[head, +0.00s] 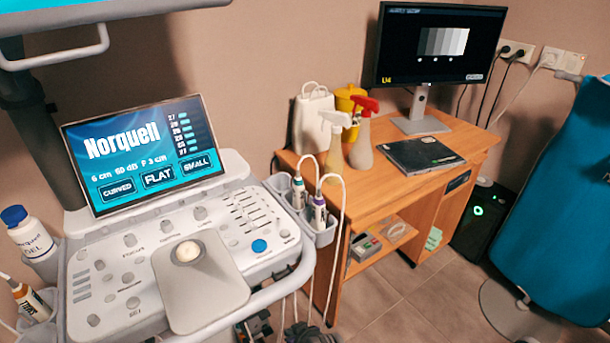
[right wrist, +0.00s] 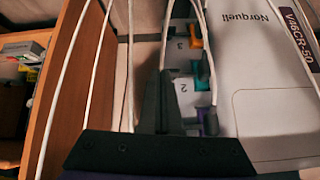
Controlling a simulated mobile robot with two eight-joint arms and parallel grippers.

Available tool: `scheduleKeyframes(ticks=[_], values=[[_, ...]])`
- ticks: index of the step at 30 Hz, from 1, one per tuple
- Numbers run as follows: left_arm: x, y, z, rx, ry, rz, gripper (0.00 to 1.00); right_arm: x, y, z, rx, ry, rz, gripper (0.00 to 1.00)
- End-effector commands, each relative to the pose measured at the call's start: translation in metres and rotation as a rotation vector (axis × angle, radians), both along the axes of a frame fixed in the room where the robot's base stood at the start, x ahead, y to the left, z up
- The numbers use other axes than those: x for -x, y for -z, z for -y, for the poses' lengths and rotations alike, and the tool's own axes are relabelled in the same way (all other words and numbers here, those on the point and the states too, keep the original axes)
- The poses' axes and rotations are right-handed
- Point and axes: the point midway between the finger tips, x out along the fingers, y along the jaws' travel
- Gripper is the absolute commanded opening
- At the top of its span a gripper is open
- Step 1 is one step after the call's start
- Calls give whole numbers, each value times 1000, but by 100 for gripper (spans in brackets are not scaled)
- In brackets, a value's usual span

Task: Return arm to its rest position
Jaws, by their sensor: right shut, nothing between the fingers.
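My right gripper (head: 308,334) shows only as a dark piece at the bottom edge of the head view, low beside the ultrasound cart and mostly cut off. In the right wrist view its dark fingers (right wrist: 165,78) are together, with nothing between them. They are near the cart's numbered sockets (right wrist: 187,90), where dark plugs with coloured parts (right wrist: 208,122) sit on cables. I cannot tell whether the fingers touch a cable. My left gripper is out of view.
White cables (right wrist: 130,60) hang close around the right gripper. The wooden desk (head: 405,190) stands right of the cart (head: 100,255), its side panel (right wrist: 75,85) close by. Probes (head: 318,213) sit in the cart's side holder. Floor (head: 425,295) is clear before the desk.

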Motion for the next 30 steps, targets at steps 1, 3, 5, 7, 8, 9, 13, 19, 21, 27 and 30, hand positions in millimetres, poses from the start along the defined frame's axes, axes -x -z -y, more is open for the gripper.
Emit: scheduleKeyframes(ticks=[1, 3, 5, 7, 8, 9, 13, 19, 21, 27, 30], values=[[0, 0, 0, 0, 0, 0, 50, 6, -17, 19, 11, 28, -16, 0], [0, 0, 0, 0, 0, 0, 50, 16, -37, 42, 26, 65, -41, 0], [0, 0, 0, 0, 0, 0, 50, 26, -52, 61, 39, 96, -63, 0], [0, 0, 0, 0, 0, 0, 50, 40, -69, 83, 53, 135, -87, 0], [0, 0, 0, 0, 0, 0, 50, 48, -75, 91, 59, 150, -98, 0], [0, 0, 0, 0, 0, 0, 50, 57, -83, 103, 67, 174, -112, 0], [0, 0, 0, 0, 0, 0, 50, 94, -105, 139, 91, 247, -157, 0], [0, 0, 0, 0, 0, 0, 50, 151, -123, 181, 124, 351, -219, 0], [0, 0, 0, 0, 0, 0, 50, 168, -126, 191, 134, 379, -237, 0], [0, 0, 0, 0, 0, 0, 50, 209, -128, 213, 154, 452, -277, 0], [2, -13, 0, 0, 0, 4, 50, 223, -141, 218, 159, 474, -286, 0]])
